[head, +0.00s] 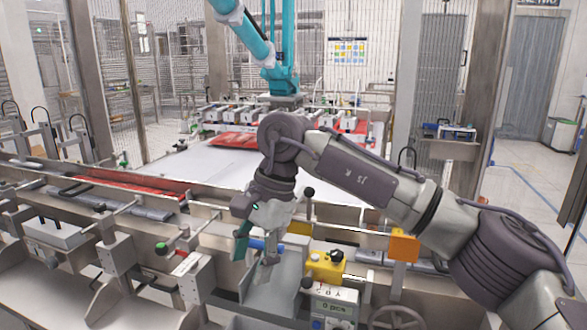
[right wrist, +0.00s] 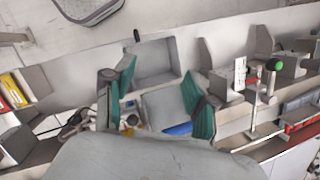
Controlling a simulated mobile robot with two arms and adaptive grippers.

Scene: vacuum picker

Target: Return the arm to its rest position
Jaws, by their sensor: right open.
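My right arm comes in from the right edge of the head view, raised and bent over the front rail of the machine. Its right gripper (head: 253,258) points down over a grey metal chute (head: 283,276), with its fingers apart. In the right wrist view the two teal-padded fingers of the right gripper (right wrist: 163,98) are spread, with nothing between them but grey trays (right wrist: 155,62) beyond. I cannot tell whether the fingertips touch the chute. My left arm and left gripper do not show.
A yellow button box (head: 325,266) and a counter display (head: 335,307) stand close right of the gripper. Metal rails with clamps and knobs (head: 182,250) run along the front. Behind lie a white table (head: 195,172) and a teal picker arm (head: 250,38). Open floor shows at far right.

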